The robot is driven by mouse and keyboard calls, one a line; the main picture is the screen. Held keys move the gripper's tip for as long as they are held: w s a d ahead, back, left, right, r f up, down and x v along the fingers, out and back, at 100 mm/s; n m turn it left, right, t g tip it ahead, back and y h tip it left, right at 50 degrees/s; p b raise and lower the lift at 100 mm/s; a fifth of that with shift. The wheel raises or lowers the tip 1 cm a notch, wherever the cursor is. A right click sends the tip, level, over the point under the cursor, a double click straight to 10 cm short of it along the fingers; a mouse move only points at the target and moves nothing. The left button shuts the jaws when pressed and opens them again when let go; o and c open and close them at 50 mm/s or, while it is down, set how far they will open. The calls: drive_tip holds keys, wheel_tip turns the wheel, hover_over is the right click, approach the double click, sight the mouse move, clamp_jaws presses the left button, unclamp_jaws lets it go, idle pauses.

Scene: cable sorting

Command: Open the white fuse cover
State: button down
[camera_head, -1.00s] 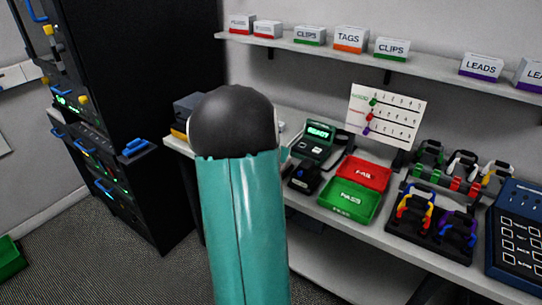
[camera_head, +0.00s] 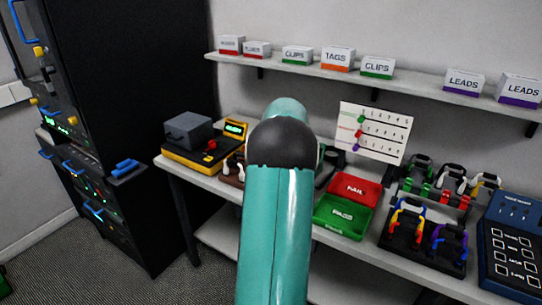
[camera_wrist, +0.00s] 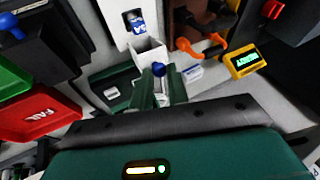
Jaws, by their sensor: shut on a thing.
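The white fuse cover (camera_wrist: 148,50) shows in the wrist view as a small white box-like flap just beyond my fingertips. It stands out at an angle below a white panel (camera_wrist: 112,14) with an opening that holds a blue-and-white part (camera_wrist: 136,22). My gripper (camera_wrist: 160,76) has its two green fingers close together around a small blue knob (camera_wrist: 159,69) at the cover's near edge. The fingers partly hide the cover's lower part. In the head view my teal arm hides the gripper and the cover.
Red FAIL (camera_head: 354,190) and green PASS (camera_head: 342,215) trays sit on the bench, right of my arm. A yellow-based device (camera_head: 190,150) stands at the left end. Cable holders (camera_head: 425,235) and a blue keypad panel (camera_head: 512,245) fill the right. A shelf (camera_head: 410,78) with boxes runs above.

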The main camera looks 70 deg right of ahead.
drive_tip(key=shift+s+d+r, duration=0.15)
drive_tip(key=shift+d, duration=0.85)
drive_tip(key=c, duration=1.4)
unclamp_jaws()
drive_tip(key=shift+a, duration=0.1)
drive_tip(key=v, duration=1.3)
drive_tip(key=shift+s+a+r, duration=0.1)
drive_tip(key=shift+r, duration=0.2)
